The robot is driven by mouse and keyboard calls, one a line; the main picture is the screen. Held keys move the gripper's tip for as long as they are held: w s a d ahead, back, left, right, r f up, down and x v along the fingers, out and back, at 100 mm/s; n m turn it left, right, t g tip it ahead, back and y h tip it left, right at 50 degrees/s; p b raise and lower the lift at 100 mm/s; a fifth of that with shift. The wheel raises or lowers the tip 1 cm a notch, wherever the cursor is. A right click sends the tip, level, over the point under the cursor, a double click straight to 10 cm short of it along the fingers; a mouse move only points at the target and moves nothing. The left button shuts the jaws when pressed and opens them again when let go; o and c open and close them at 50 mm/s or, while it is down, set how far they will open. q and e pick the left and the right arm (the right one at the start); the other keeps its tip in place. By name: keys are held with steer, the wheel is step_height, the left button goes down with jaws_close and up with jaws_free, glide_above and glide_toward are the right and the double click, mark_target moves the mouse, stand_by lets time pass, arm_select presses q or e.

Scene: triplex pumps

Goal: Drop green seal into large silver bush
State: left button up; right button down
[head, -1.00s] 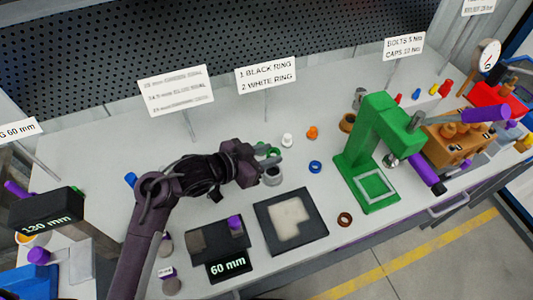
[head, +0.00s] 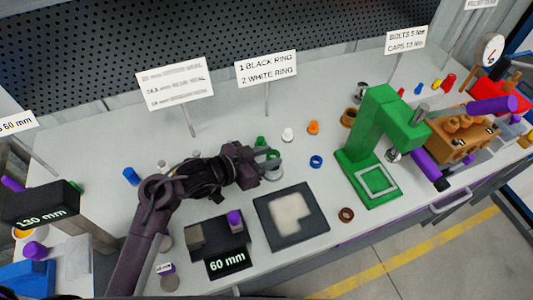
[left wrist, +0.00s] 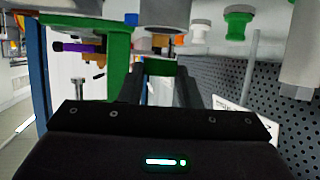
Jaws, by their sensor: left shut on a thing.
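My left gripper (head: 272,160) is shut on a small green seal (head: 273,154), which shows as a thin green edge between its fingertips. The seal also shows between the dark fingers in the left wrist view (left wrist: 162,61). A large silver bush (head: 274,174) stands on the table right at the fingertips, partly hidden by them. In the left wrist view, a grey cylinder that looks like this bush (left wrist: 165,13) shows upside down beyond the fingers. I cannot tell whether seal and bush touch. My right gripper is not in view.
A green spool (head: 261,141) and a white spool (head: 288,135) stand just behind the gripper. An orange part (head: 313,128) and a blue ring (head: 316,162) lie to the right. A green press (head: 362,150) stands further right. A black tray (head: 312,237) lies in front.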

arm_select(q)
steer(key=shift+f+b, duration=0.45)
steer(key=shift+f, duration=0.95)
steer(key=shift+p, duration=0.45)
stand_by(0.5)
steer(key=o, duration=1)
steer(key=shift+o, duration=0.2)
